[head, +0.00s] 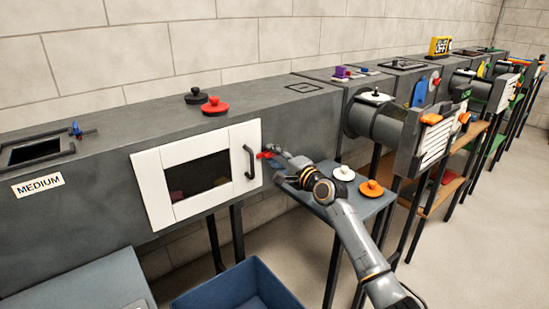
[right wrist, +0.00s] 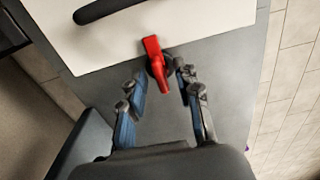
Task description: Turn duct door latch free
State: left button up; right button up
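The duct door (head: 222,174) is a white frame with a dark window and a dark handle (head: 250,162), flat against the grey duct front. The red latch (head: 265,155) sits at the door's right edge. In the right wrist view the red latch (right wrist: 156,60) has its lever reaching over the white door's (right wrist: 165,22) edge. My right gripper (head: 274,150) is just right of the latch. In the right wrist view its fingers (right wrist: 158,82) are apart, one on each side of the latch's lower end; contact cannot be told. My left gripper is not in view.
A blue shelf (head: 313,198) with white and orange knobbed discs stands below my right arm. A blue bin (head: 235,285) is at the bottom. Black and red knobbed discs lie on the duct top (head: 140,122). A round duct (head: 375,122) juts out to the right.

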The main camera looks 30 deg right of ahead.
grip_shut()
jog(key=shift+n, duration=1.4)
jog(key=n, duration=0.3)
jog(key=shift+n+b, duration=0.4)
jog(key=n, duration=0.2)
jog(key=shift+n, duration=1.2)
jog(key=n+p, duration=0.3)
jog(key=n, duration=0.3)
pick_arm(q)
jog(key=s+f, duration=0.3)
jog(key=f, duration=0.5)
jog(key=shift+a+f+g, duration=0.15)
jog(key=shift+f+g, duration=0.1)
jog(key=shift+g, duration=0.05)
pick_arm(e)
jog(key=shift+f+n, duration=0.1)
jog(key=shift+n, duration=0.5)
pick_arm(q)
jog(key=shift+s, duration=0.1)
